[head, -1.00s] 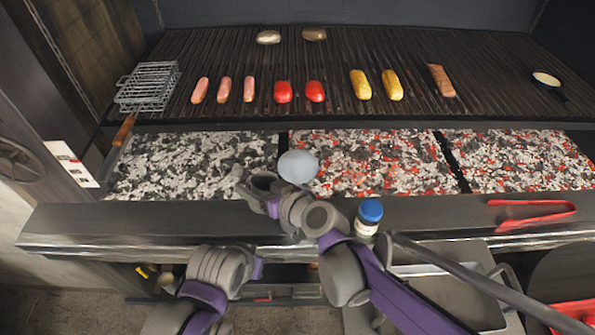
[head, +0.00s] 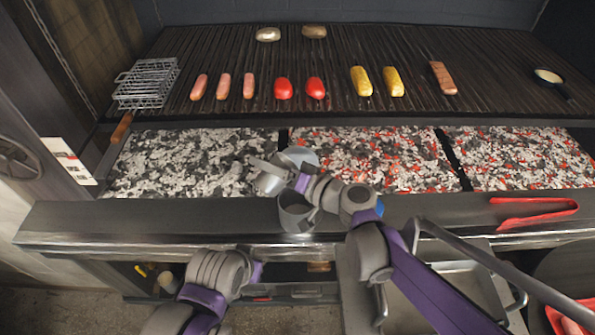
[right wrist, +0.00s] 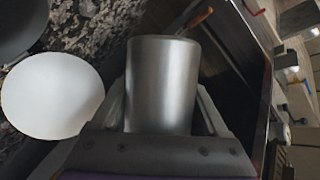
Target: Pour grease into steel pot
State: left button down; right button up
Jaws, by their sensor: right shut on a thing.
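My right gripper (head: 266,172) is over the left part of the coal bed, near the front ledge. It is shut on a plain silver metal cylinder, which fills the space between the fingers in the right wrist view (right wrist: 162,85). Its opening and contents do not show. Grease cannot be made out. My left arm shows at lower left, its fingers hidden.
A wire basket (head: 147,84) is at left. Red tongs (head: 535,212) lie on the front ledge (head: 130,220). Hot coals (head: 370,160) lie below the grate.

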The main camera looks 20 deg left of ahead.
aim_at(278, 154)
pick_arm(q)
jog(key=shift+s+f+b, duration=0.2)
jog(key=shift+f+b, duration=0.1)
jog(key=shift+f, duration=0.25)
pick_arm(e)
jog(key=shift+r+m+y, duration=0.4)
jog(key=shift+r+m, duration=0.1)
jog(key=shift+m, duration=0.3)
pick_arm(q)
jog(key=shift+f, duration=0.1)
pick_arm(e)
jog(key=shift+r+m, duration=0.1)
jog(key=shift+m, duration=0.2)
pick_arm(q)
jog(key=shift+s+f+b, duration=0.2)
jog(key=shift+f+b, duration=0.25)
pick_arm(e)
jog(key=shift+w+d+r+m+y, duration=0.2)
jog(key=shift+r+m+y, duration=0.25)
jog(key=shift+m, duration=0.35)
pick_arm(q)
jog(key=shift+s+f, duration=0.1)
jog(key=shift+f, duration=0.1)
pick_arm(e)
jog(key=shift+w+d+r+m+t, duration=0.1)
jog(key=shift+r+m+t, duration=0.1)
jog(key=shift+m+t, duration=0.15)
